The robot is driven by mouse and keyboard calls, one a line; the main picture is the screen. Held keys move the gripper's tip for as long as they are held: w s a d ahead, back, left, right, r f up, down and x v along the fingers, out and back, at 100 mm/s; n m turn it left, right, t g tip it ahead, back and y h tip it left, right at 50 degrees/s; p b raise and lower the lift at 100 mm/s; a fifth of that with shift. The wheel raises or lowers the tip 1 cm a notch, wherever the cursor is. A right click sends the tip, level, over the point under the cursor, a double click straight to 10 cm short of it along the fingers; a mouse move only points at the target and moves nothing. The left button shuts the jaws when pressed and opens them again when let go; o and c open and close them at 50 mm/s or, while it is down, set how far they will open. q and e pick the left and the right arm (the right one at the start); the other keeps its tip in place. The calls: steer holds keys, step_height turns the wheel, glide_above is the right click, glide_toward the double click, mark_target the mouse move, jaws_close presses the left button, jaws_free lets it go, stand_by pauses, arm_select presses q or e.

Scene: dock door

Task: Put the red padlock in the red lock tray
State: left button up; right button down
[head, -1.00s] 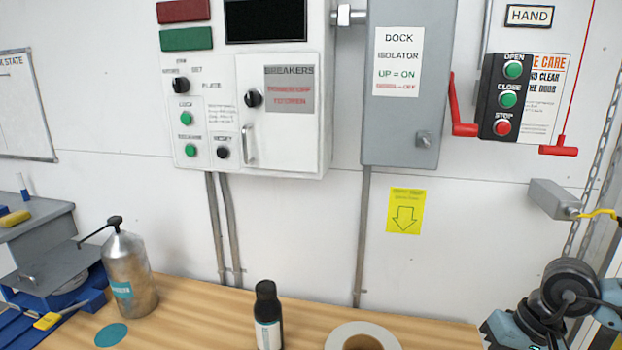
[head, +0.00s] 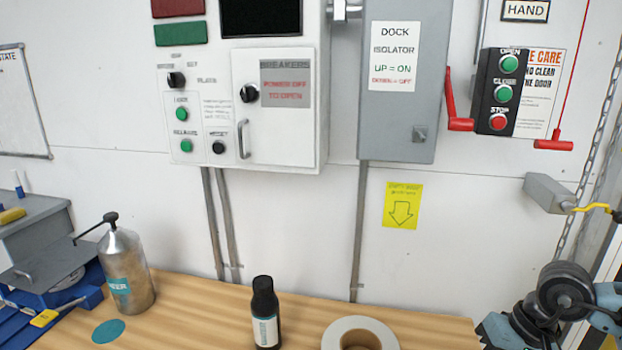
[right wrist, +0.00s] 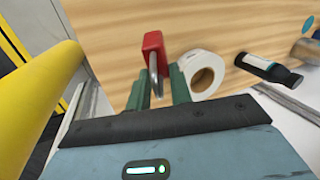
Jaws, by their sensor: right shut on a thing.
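The red padlock (right wrist: 153,42) shows in the right wrist view, its red body pointing away from the gripper and its metal shackle nearer. My right gripper (right wrist: 158,84) is shut on the padlock, with a green finger on each side of the shackle. The padlock is seen against a wooden bench top; I cannot tell its height over it. In the head view only part of my right arm shows at the lower right; its gripper is outside that picture. My left gripper and the red lock tray are not in view.
The wooden bench (head: 200,310) carries a metal spray bottle (head: 126,268), a black bottle (head: 265,312) and a white tape roll (head: 360,334). A control cabinet (head: 285,150) and grey isolator box (head: 398,140) hang on the wall. A yellow post (right wrist: 35,105) stands close at left in the right wrist view.

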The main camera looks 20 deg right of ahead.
steer(key=shift+s+a+f, duration=0.1)
steer(key=shift+a+f, duration=0.1)
steer(key=shift+a+f, duration=0.25)
steer(key=shift+a, duration=0.05)
stand_by(0.7)
steer(key=shift+a+f, duration=0.1)
steer(key=shift+a, duration=0.2)
